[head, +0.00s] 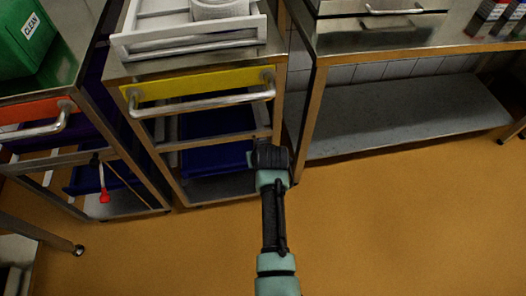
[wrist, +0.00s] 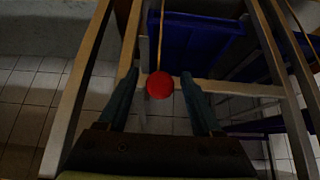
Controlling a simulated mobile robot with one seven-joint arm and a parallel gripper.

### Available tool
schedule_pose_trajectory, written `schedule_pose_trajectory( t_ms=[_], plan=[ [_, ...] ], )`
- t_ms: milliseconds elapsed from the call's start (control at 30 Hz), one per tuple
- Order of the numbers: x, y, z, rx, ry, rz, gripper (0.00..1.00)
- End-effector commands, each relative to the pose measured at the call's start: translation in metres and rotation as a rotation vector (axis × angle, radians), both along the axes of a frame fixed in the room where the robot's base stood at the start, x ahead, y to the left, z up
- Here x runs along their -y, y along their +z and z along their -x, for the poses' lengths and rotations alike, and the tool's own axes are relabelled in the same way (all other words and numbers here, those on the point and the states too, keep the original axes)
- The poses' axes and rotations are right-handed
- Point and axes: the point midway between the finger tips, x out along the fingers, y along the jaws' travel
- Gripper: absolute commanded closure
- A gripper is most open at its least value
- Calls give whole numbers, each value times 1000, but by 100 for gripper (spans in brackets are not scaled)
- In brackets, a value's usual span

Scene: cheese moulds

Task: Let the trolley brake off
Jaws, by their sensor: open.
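A trolley with a yellow front panel (head: 190,88) and a steel bar handle stands in the middle of the head view. My gripper (head: 254,158) is low at its right front leg, with its teal fingers apart. In the wrist view a round red knob (wrist: 160,85) on a thin brass-coloured rod shows between the open fingertips (wrist: 158,77), with gaps on both sides. I cannot tell how far in depth the knob is from them. In the head view this knob is hidden, probably behind my gripper.
A left trolley with an orange panel (head: 28,112) carries a green "CLEAN" crate (head: 38,40) and has a red-tipped lever (head: 104,196). A steel table with a low shelf (head: 410,112) stands right. The orange floor (head: 400,220) in front is clear.

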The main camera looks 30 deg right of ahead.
Motion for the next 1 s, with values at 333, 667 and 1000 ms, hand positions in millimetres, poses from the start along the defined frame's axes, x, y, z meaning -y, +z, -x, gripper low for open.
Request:
schedule_pose_trajectory(
  t_ms=[333,667,1000],
  plan=[
    [-10,55,35,4,0,1,34],
    [-16,82,54,3,0,1,34],
    [-16,84,55,3,-1,0,34]
  ],
)
